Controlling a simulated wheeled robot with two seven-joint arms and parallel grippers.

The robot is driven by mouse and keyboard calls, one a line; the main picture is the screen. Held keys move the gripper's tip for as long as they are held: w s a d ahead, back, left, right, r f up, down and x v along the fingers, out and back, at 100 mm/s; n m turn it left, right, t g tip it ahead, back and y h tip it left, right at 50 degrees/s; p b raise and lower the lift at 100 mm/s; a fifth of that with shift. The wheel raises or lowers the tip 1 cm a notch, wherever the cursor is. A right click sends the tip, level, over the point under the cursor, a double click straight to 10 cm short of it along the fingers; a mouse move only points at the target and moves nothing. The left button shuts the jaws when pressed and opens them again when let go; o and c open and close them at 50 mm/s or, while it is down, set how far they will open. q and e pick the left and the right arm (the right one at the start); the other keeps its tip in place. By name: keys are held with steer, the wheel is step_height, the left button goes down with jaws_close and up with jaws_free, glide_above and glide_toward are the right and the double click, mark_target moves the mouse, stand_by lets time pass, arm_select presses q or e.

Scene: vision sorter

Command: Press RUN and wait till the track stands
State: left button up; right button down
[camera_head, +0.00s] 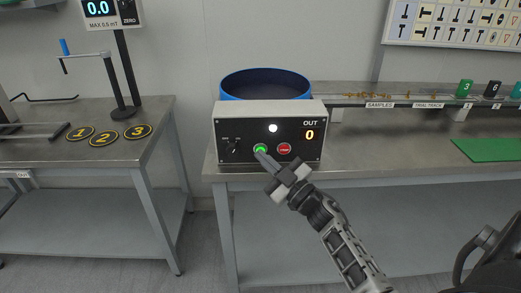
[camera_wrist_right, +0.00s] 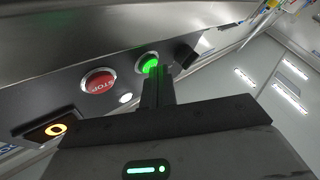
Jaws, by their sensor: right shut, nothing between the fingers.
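The control box (camera_head: 269,133) stands at the front edge of the right bench. Its green button (camera_head: 260,148) is lit, with a red STOP button (camera_head: 285,148) to its right. A white lamp (camera_head: 273,128) is lit above them, and the OUT display (camera_head: 309,135) reads 0. My right gripper (camera_head: 262,155) is shut and empty, its fingertips at the green button. In the right wrist view the fingertips (camera_wrist_right: 157,75) overlap the lower edge of the green button (camera_wrist_right: 148,63); I cannot tell if it is pressed in. The trial track (camera_head: 430,97) runs behind, with small brass-coloured parts (camera_head: 375,95) on it.
A blue-rimmed bowl (camera_head: 265,84) stands behind the box. Numbered blocks (camera_head: 465,88) and a green mat (camera_head: 490,149) are at the right. The left bench (camera_head: 120,155) holds a stand and numbered discs (camera_head: 104,139). A gap separates the benches.

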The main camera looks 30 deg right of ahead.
arm_select(q)
steer(key=shift+r, duration=0.35)
arm_select(e)
steer(key=shift+s+a, duration=0.3)
steer(key=shift+s, duration=0.25)
arm_select(q)
step_height(320, 180, up, 2)
steer(key=shift+p, duration=1.25)
arm_select(e)
steer(key=s+a, duration=0.1)
steer(key=s, duration=0.2)
steer(key=s+a, duration=0.1)
steer(key=shift+s+a, duration=0.15)
steer(key=shift+a, duration=0.2)
steer(key=shift+f, duration=0.1)
arm_select(q)
steer(key=shift+a+f, duration=0.25)
steer(key=shift+f, duration=0.5)
arm_select(e)
steer(key=s+a+f+m+g+h, duration=0.1)
steer(key=s+a+f+m+g, duration=0.4)
steer(key=s+a+f+g, duration=0.5)
steer(key=s+a+f, duration=0.4)
steer(key=s+f, duration=0.1)
steer(key=s, duration=0.1)
steer(key=shift+s+a+f+g, duration=0.15)
steer(key=shift+a+f+g, duration=0.1)
steer(key=shift+a+g, duration=0.15)
